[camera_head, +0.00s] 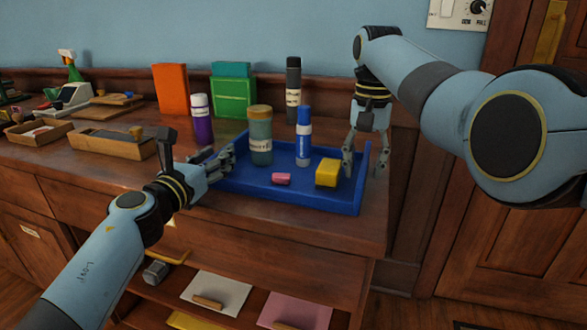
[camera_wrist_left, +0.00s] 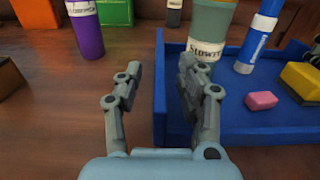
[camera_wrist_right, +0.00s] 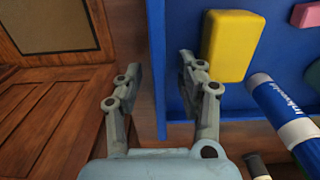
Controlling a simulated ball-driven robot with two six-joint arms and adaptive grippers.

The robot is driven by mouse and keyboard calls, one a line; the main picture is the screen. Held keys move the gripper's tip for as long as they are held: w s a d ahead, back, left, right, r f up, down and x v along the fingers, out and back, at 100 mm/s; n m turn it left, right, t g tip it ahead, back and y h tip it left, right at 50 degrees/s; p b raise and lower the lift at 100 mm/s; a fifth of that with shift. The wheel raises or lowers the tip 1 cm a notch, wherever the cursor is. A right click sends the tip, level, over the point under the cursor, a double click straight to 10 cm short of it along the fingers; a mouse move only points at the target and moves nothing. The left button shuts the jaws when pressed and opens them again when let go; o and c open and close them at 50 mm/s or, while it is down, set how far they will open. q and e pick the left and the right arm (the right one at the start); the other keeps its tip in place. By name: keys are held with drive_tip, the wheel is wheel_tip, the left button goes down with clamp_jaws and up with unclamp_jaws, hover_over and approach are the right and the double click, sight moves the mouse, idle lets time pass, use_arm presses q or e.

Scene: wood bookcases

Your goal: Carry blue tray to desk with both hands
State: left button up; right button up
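The blue tray (camera_head: 290,196) sits on the wooden counter near its right end. It holds a green labelled jar (camera_head: 260,142), a blue-and-white tube (camera_head: 303,140), a pink block (camera_head: 281,179) and a yellow block (camera_head: 328,173). My left gripper (camera_head: 222,163) is open at the tray's left side; in the left wrist view the tray's side wall (camera_wrist_left: 160,95) lies between its fingers, with gaps visible. My right gripper (camera_head: 364,160) is open and points down at the tray's right side; in the right wrist view the wall (camera_wrist_right: 156,75) runs between its fingers, not clamped.
A purple bottle (camera_head: 202,120), an orange box (camera_head: 171,89), a green box (camera_head: 234,96) and a black bottle (camera_head: 293,82) stand behind or left of the tray. Wooden trays (camera_head: 112,143) lie farther left. The counter ends just right of the tray; open shelves lie below.

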use_arm(q)
drive_tip(key=shift+w+d, duration=0.15)
drive_tip(key=shift+w, duration=0.35)
use_arm(e)
drive_tip(key=shift+f, duration=0.55)
use_arm(q)
clamp_jaws()
use_arm(e)
clamp_jaws()
use_arm(q)
drive_tip(key=shift+r, duration=0.1)
use_arm(e)
drive_tip(key=shift+r, duration=0.1)
